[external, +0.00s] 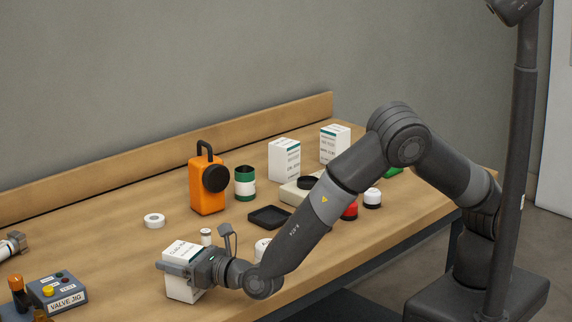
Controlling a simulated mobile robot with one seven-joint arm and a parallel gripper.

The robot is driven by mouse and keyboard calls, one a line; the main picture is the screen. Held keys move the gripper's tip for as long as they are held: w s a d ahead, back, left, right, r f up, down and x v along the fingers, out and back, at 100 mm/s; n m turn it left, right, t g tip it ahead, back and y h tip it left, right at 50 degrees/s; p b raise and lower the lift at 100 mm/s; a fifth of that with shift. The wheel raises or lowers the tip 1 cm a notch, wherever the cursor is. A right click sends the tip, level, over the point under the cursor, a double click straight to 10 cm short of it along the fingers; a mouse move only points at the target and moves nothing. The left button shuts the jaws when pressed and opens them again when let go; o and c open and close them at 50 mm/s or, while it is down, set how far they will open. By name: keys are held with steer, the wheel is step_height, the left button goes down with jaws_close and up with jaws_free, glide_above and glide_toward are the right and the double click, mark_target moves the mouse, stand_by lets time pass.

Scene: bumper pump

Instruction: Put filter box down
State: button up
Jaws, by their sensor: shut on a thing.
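The filter box, a white carton with dark print and a green band (181,289), is at the front left of the wooden bench in the external view. My gripper (178,268) is shut on it, with a grey finger across its upper part. The box stands about upright. Its lower edge is at or just above the bench top; I cannot tell whether it touches. Part of the box is hidden behind the gripper.
A valve jig box (57,292) stands left of the filter box. An orange device (206,186), a green-and-white can (244,184), a black tray (269,217) and two white cartons, one nearer (284,160) and one farther (335,144), stand behind. A tape roll (154,220) lies on fairly clear bench.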

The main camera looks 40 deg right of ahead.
steer(key=shift+f, duration=0.1)
steer(key=o, duration=1.3)
steer(key=shift+s+d, duration=0.1)
steer(key=shift+s, duration=0.2)
steer(key=v, duration=1.1)
steer(key=shift+s+d, duration=0.1)
steer(key=shift+s, duration=0.05)
